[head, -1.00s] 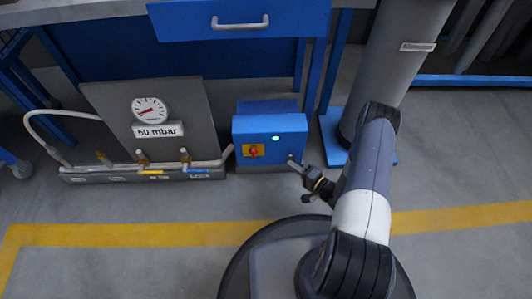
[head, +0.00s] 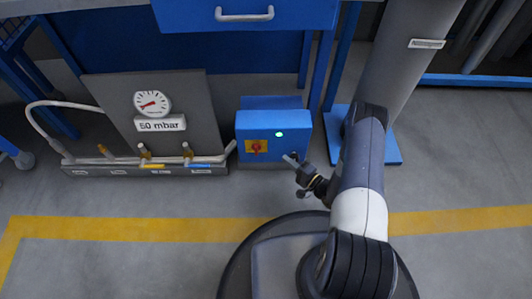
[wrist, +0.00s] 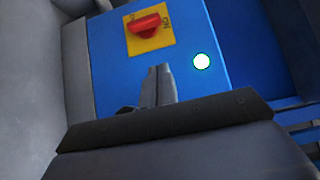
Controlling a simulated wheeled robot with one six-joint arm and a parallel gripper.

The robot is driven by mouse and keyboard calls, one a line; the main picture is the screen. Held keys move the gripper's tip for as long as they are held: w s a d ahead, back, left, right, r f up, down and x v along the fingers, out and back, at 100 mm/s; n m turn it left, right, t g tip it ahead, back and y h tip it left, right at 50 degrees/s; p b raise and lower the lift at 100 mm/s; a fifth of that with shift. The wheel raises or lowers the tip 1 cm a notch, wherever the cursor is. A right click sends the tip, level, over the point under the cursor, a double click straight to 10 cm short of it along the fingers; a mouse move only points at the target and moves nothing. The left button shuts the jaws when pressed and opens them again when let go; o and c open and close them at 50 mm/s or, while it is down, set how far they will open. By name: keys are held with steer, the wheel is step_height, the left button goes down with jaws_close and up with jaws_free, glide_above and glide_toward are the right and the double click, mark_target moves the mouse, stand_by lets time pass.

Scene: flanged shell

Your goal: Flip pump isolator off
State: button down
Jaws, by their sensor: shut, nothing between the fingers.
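The pump isolator is a red rotary handle (wrist: 148,25) on a yellow plate, on the front of a blue box (head: 273,125). In the head view the red handle (head: 256,147) sits left of a lit green lamp (head: 279,134). In the wrist view the lamp looks pale and lit (wrist: 201,61). My gripper (head: 288,158) is near the lower right corner of the box front in the head view. In the wrist view my gripper (wrist: 158,70) is shut and empty, with its tips below the red handle in the picture and apart from it.
A grey panel with a gauge (head: 152,103) and a "50 mbar" label stands to the left, above a pipe manifold with several valves (head: 145,163). A grey column (head: 395,60) on a blue foot stands to the right. A blue drawer (head: 245,14) overhangs behind the box.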

mark_target(256, 150)
steer(key=b+x, duration=0.2)
steer(key=x, duration=0.4)
steer(key=shift+w+a+f, duration=0.1)
steer(key=shift+w+a, duration=0.05)
steer(key=shift+a, duration=0.2)
steer(key=shift+a+b, duration=0.4)
steer(key=shift+a, duration=1.35)
steer(key=shift+a+r+n+g+h+p, duration=0.1)
steer(key=shift+r+n+g+h+p, duration=0.3)
steer(key=shift+n+g+p, duration=0.15)
